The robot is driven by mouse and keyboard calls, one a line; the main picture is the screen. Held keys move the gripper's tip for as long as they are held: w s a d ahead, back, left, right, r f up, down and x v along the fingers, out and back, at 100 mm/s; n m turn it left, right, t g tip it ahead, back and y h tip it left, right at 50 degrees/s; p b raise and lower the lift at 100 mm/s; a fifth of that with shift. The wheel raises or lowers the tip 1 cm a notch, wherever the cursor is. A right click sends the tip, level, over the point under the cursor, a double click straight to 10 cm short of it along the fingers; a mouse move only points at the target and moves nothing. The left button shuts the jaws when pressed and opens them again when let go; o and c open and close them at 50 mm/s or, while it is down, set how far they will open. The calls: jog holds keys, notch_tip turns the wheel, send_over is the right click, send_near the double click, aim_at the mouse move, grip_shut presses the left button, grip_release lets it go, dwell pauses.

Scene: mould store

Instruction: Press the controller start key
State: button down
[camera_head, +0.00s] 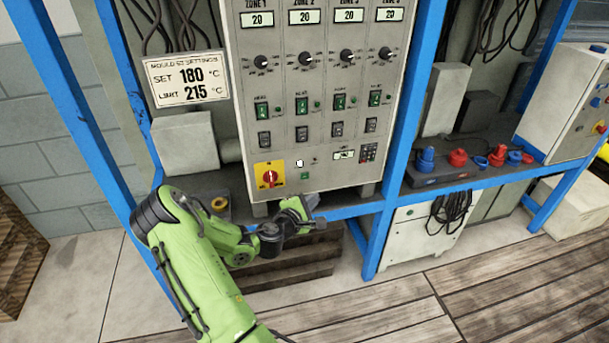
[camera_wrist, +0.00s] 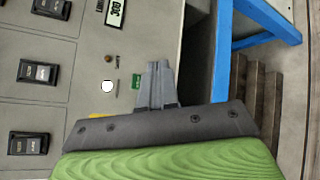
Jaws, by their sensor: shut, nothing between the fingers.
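The grey controller panel (camera_head: 325,105) has a small green key (camera_head: 305,177) near its bottom edge, just below a white round knob (camera_head: 299,163). The key's label is too small to read. The green key (camera_wrist: 136,82) also shows in the wrist view, partly beside the left edge of my fingers, with the white knob (camera_wrist: 107,86) further left. My gripper (camera_head: 313,199) is below the panel's lower edge in the head view, just under the green key. In the wrist view my gripper (camera_wrist: 157,66) has its fingers together and empty. I cannot tell whether they touch the panel.
A yellow plate with a red rotary switch (camera_head: 269,176) is left of the key, and a keypad (camera_head: 368,152) is to its right. Blue frame posts (camera_head: 400,120) flank the panel. Red and blue plugs (camera_head: 457,158) stand on the right shelf.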

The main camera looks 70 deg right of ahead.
jog(key=shift+w+d+p, duration=0.3)
jog(key=shift+w+d, duration=0.25)
jog(key=shift+d, duration=0.35)
jog(key=shift+w+d+p, duration=0.25)
jog(key=shift+w+d, duration=0.3)
jog(key=shift+d, duration=0.35)
jog(key=shift+w+d+p, duration=0.3)
jog(key=shift+w+d, duration=0.25)
jog(key=shift+d, duration=0.35)
jog(key=shift+w+d, duration=0.2)
jog(key=shift+d, duration=0.15)
jog(key=shift+w+d, duration=0.15)
jog(key=shift+d, duration=0.15)
dwell(0.3)
jog(key=shift+s+a, duration=0.4)
jog(key=shift+a, duration=0.25)
jog(key=a, duration=0.1)
jog(key=s+a, duration=0.1)
jog(key=a, duration=0.1)
jog(key=s+a+b, duration=0.1)
jog(key=shift+s+a, duration=0.15)
jog(key=shift+s, duration=0.1)
